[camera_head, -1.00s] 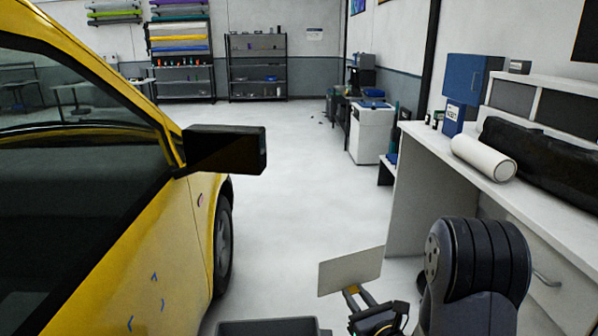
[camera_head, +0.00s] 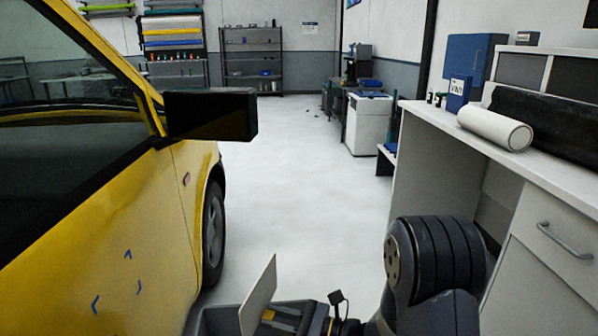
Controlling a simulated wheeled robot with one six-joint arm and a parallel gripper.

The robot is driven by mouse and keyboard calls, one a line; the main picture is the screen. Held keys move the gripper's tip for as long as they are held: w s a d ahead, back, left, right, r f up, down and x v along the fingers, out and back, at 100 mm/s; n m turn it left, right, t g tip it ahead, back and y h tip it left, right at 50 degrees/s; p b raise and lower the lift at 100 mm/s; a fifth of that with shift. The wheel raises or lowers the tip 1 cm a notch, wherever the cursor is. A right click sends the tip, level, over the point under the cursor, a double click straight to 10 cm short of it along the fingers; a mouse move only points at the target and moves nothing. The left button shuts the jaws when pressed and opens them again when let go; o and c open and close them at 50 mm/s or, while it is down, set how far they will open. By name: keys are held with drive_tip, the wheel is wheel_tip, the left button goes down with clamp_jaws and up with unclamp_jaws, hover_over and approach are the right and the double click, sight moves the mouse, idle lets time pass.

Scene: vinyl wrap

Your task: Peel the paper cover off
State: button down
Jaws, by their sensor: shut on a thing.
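My gripper (camera_head: 267,315) is at the bottom centre, shut on a thin, stiff, pale rectangular sheet (camera_head: 259,294). The sheet stands upright and tilted, seen at a steep angle. I cannot tell whether its paper cover is on it or which face carries it. The sheet is apart from the car. The yellow car (camera_head: 150,220) fills the left side, with several small blue corner marks (camera_head: 128,255) on its door. The lower part of the gripper is cut off by the picture edge.
The car's black mirror (camera_head: 210,115) juts out at the left. A white workbench (camera_head: 540,170) with a white roll (camera_head: 495,128) stands at the right. The floor (camera_head: 290,190) between is clear.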

sight(262, 302)
wheel_tip(262, 302, down, 6)
drive_tip(key=b, duration=0.4)
drive_tip(key=shift+r, duration=0.15)
drive_tip(key=c, duration=1.1)
unclamp_jaws()
wheel_tip(262, 302, up, 10)
drive_tip(key=shift+p, duration=1.2)
